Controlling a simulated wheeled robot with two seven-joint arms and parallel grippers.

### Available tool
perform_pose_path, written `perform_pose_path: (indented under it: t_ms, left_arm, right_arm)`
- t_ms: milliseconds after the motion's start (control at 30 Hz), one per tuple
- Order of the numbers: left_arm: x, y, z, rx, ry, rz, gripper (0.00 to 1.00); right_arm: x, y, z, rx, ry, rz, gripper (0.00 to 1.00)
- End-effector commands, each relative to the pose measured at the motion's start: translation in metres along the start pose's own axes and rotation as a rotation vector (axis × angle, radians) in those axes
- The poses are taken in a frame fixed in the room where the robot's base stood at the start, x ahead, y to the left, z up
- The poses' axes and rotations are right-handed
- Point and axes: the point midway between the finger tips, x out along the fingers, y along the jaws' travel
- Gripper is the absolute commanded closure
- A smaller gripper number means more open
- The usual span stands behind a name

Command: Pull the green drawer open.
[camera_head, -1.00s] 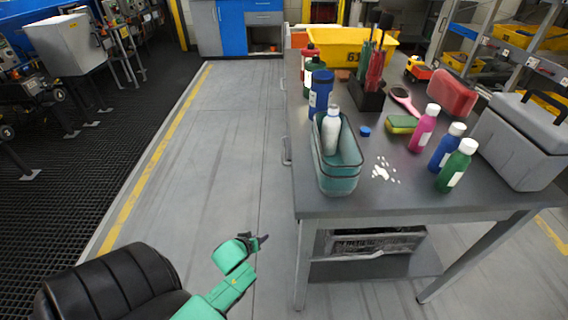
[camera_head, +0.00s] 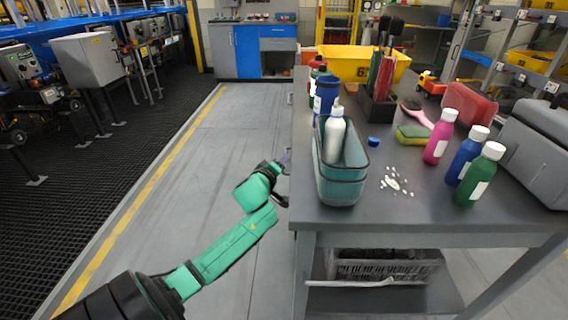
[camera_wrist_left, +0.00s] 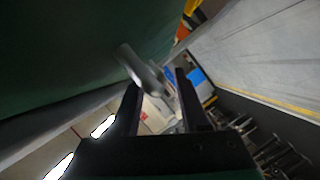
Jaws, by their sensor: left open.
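My left gripper (camera_head: 286,178) is at the left side of the table, beside its edge and below the top. In the left wrist view its two dark fingers (camera_wrist_left: 157,82) are apart, with nothing clamped between them. A pale grey bar handle (camera_wrist_left: 140,68) stands out from a dark green front (camera_wrist_left: 80,45), which I take for the green drawer. The handle is close to the fingertips, near the left finger; I cannot tell whether they touch. In the head view the drawer front is hidden by the table's side. My right gripper is not in view.
The grey table (camera_head: 420,215) holds a teal bin (camera_head: 340,185) with a white bottle (camera_head: 334,135) near its left edge, several coloured bottles and a grey case (camera_head: 530,150). A crate (camera_head: 385,268) sits on the lower shelf. The floor (camera_head: 200,150) left of the table is clear.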

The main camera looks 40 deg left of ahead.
Motion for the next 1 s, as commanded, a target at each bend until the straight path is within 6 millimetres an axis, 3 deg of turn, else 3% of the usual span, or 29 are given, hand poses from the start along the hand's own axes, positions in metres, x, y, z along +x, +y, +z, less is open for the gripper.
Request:
perform_pose_path:
  t_ms: [100, 333, 433, 467, 1000]
  left_arm:
    - [0.0097, -0.0002, -0.0004, 0.000, 0.001, 0.000, 0.55]
    - [0.0104, 0.0003, -0.0002, 0.000, 0.000, 0.001, 0.55]
    - [0.0103, 0.0002, -0.0001, 0.000, 0.000, 0.000, 0.94]
    - [0.0103, 0.0001, -0.0001, 0.000, 0.000, 0.000, 1.00]
    - [0.0101, -0.0003, 0.0002, 0.000, -0.001, 0.000, 1.00]
  right_arm:
    - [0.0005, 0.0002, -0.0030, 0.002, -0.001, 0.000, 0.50]
    - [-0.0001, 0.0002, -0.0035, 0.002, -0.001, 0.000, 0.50]
    - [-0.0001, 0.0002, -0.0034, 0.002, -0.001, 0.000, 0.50]
    - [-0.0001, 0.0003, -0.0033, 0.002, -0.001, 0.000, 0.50]
    - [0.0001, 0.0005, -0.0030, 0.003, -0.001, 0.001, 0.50]
